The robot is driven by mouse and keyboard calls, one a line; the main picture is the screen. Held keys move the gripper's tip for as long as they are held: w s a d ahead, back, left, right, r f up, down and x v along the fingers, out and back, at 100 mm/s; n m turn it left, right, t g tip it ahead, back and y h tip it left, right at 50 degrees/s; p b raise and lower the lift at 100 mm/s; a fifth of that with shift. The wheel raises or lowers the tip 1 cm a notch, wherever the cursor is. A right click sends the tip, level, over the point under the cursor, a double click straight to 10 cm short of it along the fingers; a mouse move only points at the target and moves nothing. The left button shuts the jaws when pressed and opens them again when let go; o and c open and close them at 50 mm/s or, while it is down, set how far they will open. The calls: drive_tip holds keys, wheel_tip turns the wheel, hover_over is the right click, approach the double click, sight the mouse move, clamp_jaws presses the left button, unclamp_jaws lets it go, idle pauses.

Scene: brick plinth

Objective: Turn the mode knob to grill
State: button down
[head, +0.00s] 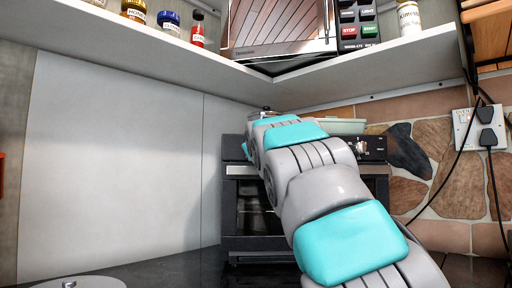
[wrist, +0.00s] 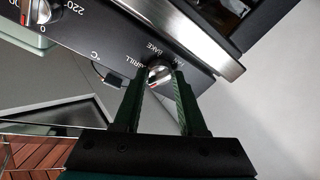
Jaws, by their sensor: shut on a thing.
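The mode knob (wrist: 159,75) is a small silver knob on the oven's dark control panel (wrist: 112,42), in the upper middle of the wrist view. GRILL is printed to its left, BAKE above it and another label at its upper right. A small red mark shows on the knob, but I cannot tell exactly which label it points to. My gripper (wrist: 162,80) has one dark green finger on each side of the knob and is shut on it. In the head view the black oven (head: 230,205) stands in the corner, with my arm hiding the knob and gripper.
A second silver knob (wrist: 40,12) with temperature numbers sits at the wrist view's upper left. A light green tray (head: 345,126) lies on the oven. A white shelf (head: 150,42) with jars and a microwave (head: 280,28) hangs above. Cables hang from a wall socket (head: 478,128) at the right.

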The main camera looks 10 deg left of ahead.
drive_tip(key=m+p, duration=0.1)
drive_tip(key=m, duration=0.3)
drive_tip(key=m+t+h+p, duration=0.1)
drive_tip(key=m, duration=0.4)
idle(0.4)
drive_tip(key=c, duration=0.5)
unclamp_jaws()
drive_tip(key=shift+s+f, duration=0.1)
drive_tip(key=b+v, duration=0.1)
drive_tip(key=v, duration=0.6)
drive_tip(key=shift+s, duration=0.25)
